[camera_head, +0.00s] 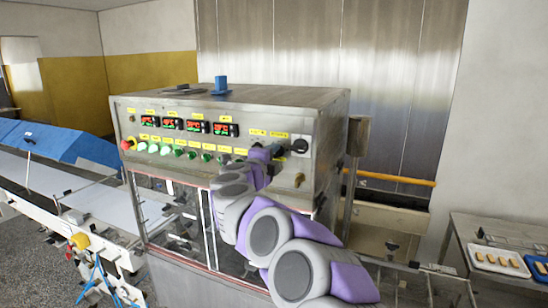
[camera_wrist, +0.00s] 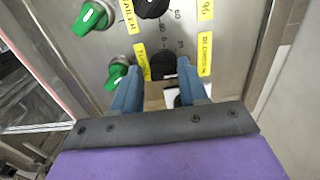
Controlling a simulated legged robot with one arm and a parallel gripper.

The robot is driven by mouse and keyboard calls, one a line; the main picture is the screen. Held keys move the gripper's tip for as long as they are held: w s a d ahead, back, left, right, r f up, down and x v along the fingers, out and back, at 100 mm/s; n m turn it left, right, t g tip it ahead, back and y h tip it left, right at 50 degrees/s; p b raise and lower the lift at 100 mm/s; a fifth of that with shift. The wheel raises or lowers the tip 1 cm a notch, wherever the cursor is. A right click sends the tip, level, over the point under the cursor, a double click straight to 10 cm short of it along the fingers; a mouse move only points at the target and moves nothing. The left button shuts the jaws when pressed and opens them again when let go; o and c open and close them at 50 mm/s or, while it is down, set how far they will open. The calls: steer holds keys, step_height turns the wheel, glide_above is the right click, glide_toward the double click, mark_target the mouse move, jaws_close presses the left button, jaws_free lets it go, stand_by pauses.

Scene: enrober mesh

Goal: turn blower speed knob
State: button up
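In the wrist view a black knob (camera_wrist: 163,66) on the steel panel sits between the tips of my gripper (camera_wrist: 159,76). My two blue fingers are apart, one on each side of the knob, with a narrow gap showing on each side; contact cannot be told for sure. In the head view my gripper (camera_head: 270,151) is at the right part of the control panel (camera_head: 320,170), and my arm hides part of the front. The knob between the fingers is not clear there.
Another black knob (camera_wrist: 152,6) and green knobs (camera_wrist: 95,18) are close by in the wrist view. The head view shows a red emergency button (camera_head: 127,144), lit displays (camera_head: 198,127) and a black rotary switch (camera_head: 300,146). A conveyor (camera_head: 80,190) runs at left; a tray (camera_head: 498,261) lies at right.

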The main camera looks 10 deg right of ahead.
steer(key=v, duration=1.6)
steer(key=shift+s+a+b, duration=0.15)
steer(key=shift+a+b, duration=0.1)
steer(key=shift+b, duration=0.15)
